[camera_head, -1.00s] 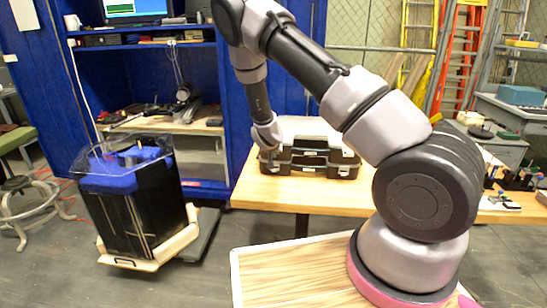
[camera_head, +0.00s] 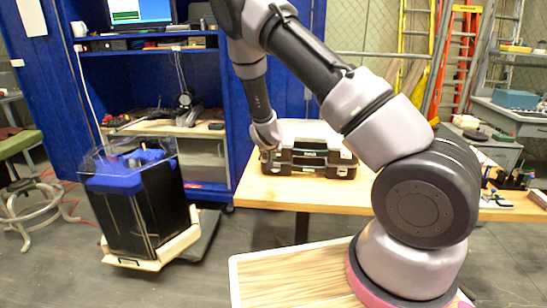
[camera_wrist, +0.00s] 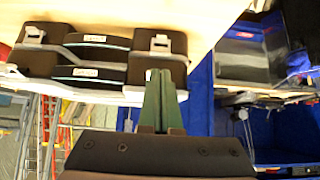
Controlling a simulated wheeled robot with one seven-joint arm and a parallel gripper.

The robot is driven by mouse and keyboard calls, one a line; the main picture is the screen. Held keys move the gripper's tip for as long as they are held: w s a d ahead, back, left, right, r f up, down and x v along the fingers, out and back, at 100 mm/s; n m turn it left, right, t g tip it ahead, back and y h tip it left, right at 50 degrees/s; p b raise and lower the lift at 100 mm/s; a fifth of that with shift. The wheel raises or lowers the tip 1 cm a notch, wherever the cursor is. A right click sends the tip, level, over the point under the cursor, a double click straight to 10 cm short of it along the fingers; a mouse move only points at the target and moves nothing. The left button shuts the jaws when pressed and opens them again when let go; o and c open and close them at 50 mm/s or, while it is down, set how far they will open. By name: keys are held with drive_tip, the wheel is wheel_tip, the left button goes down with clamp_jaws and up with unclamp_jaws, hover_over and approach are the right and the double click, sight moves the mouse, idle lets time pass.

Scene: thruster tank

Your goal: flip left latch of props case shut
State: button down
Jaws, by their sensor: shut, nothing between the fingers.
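The black props case (camera_head: 312,163) sits on the wooden table, and its lid looks closed. In the wrist view, which is upside down, the case (camera_wrist: 92,57) fills the upper left, with a handle between two grey latches. One latch (camera_wrist: 160,43) is close to my fingers; the other latch (camera_wrist: 35,34) is at the far end. I cannot tell how far either latch is flipped. My gripper (camera_wrist: 158,72) is shut and empty, its green fingertips overlapping the case's end below the nearer latch in the picture. In the head view my gripper (camera_head: 266,150) is at the case's left end; contact is unclear.
The wooden table (camera_head: 290,192) is bare in front of the case. A blue cabinet (camera_head: 205,75) stands to the left behind the table. A black bin with a blue top (camera_head: 145,205) stands on the floor at left. Ladders (camera_head: 460,60) lean behind at right.

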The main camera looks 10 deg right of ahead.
drive_tip(key=s+a+r, duration=0.2)
drive_tip(key=s+r, duration=0.1)
drive_tip(key=s, duration=0.2)
drive_tip(key=shift+s, duration=0.4)
drive_tip(key=shift+f, duration=0.1)
